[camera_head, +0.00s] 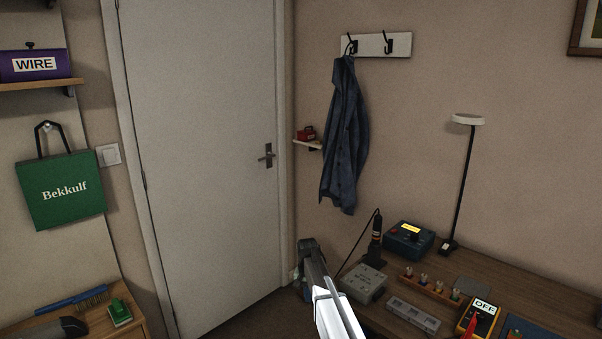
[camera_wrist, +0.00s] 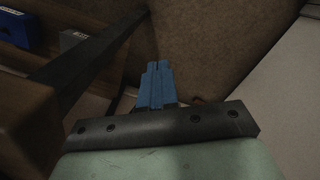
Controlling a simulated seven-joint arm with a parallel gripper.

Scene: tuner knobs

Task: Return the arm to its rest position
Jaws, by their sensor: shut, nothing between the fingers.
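My gripper (camera_wrist: 158,68) shows in the wrist view as two narrow blue fingers, shut together with nothing between them. It points down past a dark edge or leg of wooden furniture, over a brown surface that looks like floor. In the head view my arm reaches up from the bottom centre, with a white link and a dark end in front of the door's lower right, just left of the workbench (camera_head: 560,290). The fingers cannot be made out there.
On the bench are a grey box (camera_head: 362,284), a blue box (camera_head: 409,239), a yellow multimeter (camera_head: 477,316) and a lamp (camera_head: 461,185). A door (camera_head: 205,130) stands behind my arm. The wrist view shows a blue bin (camera_wrist: 15,29).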

